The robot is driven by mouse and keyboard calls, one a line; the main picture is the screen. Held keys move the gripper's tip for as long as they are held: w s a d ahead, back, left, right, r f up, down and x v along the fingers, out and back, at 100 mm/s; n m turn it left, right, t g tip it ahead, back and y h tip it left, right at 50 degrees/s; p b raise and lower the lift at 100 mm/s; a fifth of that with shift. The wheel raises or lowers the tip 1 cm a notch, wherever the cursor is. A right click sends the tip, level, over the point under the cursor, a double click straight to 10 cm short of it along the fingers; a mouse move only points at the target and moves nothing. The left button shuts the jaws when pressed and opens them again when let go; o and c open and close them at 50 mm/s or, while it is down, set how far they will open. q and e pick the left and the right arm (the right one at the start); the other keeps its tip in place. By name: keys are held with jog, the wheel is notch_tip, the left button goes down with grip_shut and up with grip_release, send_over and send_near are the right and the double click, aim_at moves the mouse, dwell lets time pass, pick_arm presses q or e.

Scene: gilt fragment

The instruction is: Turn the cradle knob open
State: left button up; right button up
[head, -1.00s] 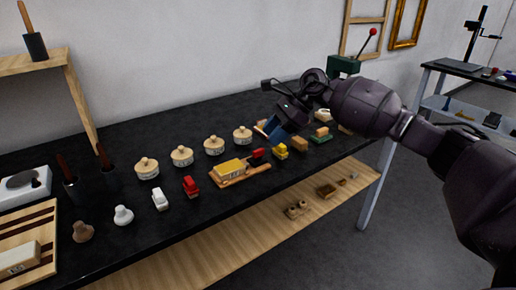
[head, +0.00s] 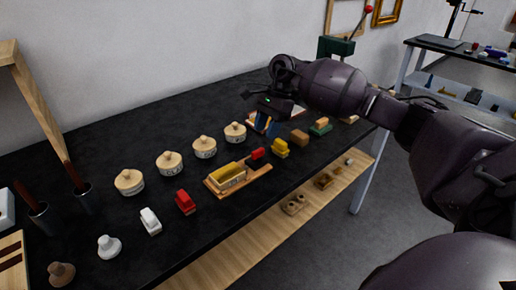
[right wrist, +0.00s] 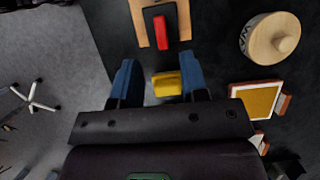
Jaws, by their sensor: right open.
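The wooden cradle (head: 240,187) lies on the black table and carries a yellow, box-like piece (head: 228,176). A red knob (head: 257,154) stands at the cradle's far right end. In the right wrist view, the cradle's forked end (right wrist: 142,30) and the red knob (right wrist: 160,32) show at the top. My right gripper (head: 265,124) is open above the table, behind and beyond the knob. In the wrist view its blue fingers (right wrist: 160,72) are apart, with a yellow block (right wrist: 167,84) seen between them; the knob is ahead of the tips, untouched. My left gripper is out of view.
Several round lidded pots (head: 205,147) line the back. A red piece (head: 185,202) and a white piece (head: 151,221) stand left of the cradle. A brown block (head: 299,138) and a green-based block (head: 320,127) lie right. A framed yellow panel (right wrist: 258,102) is near the gripper.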

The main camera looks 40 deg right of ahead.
aim_at(259, 150)
jog(key=x, duration=0.7)
grip_shut()
